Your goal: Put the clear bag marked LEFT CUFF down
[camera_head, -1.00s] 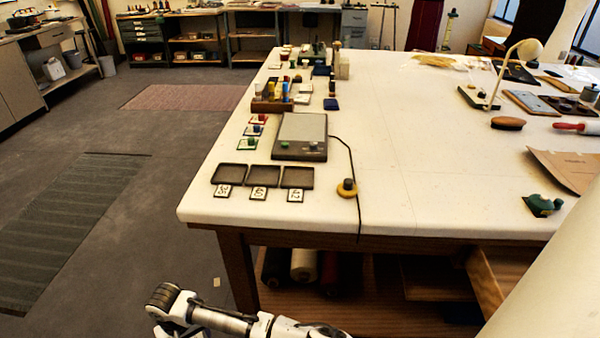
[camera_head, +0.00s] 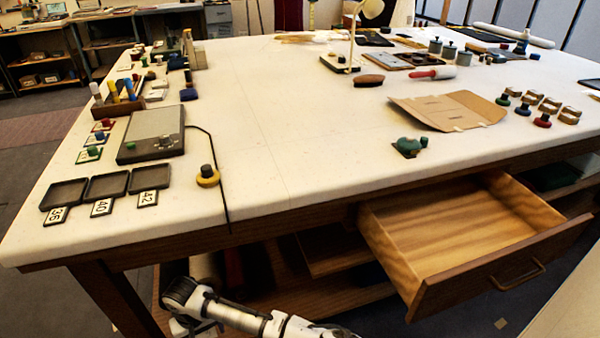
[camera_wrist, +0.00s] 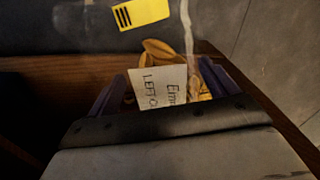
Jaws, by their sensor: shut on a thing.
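The clear bag (camera_wrist: 160,86) shows in the wrist view, with a white label whose visible writing starts "LEFT C"; the rest is cut off. Golden-yellow pieces show inside it behind the label. My gripper (camera_wrist: 163,80) is shut on the bag, with a dark purple finger at either side of the label. The bag's lower part is hidden behind the gripper body. A yellow tag (camera_wrist: 140,12) with black stripes shows above the bag; I cannot tell whether it belongs to it. In the head view neither gripper nor bag shows, only part of my arm at the bottom.
The white table (camera_head: 270,130) has a clear middle. An open, empty-looking wooden drawer (camera_head: 455,240) juts from its front. A grey scale (camera_head: 152,133), small dark trays (camera_head: 107,186) and a yellow-based knob (camera_head: 207,177) stand left. A brown folder (camera_head: 450,110) and green object (camera_head: 409,146) lie right.

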